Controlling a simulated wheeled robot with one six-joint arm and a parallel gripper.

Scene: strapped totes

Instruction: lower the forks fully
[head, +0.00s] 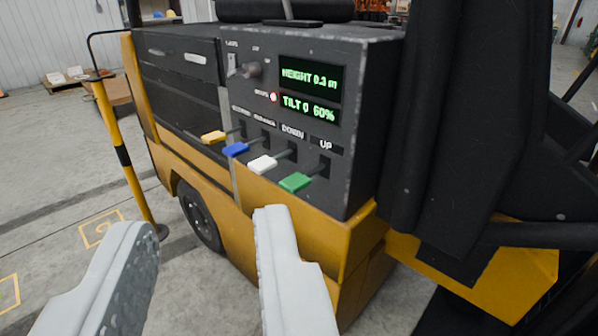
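The black control panel (355,130) of a yellow forklift fills the middle of the head view. Its display (310,92) reads "HEIGHT 0.3 m" and "TILT 0 60%". Four-lever row: a yellow lever (214,136), a blue lever (235,149), a white lever (262,164) under the label DOWN, and a green lever (296,182) under the label UP. My gripper (205,222) is open and empty, its two pale grey fingers wide apart. The right fingertip shows below the white and green levers, with no visible contact. The forks are not in view.
A knob (254,69), a small switch (232,65) and a lit red lamp (273,97) sit above the levers. A yellow post (121,155) stands at left. The black seat or cover (440,120) bounds the panel at right. Open concrete floor lies left.

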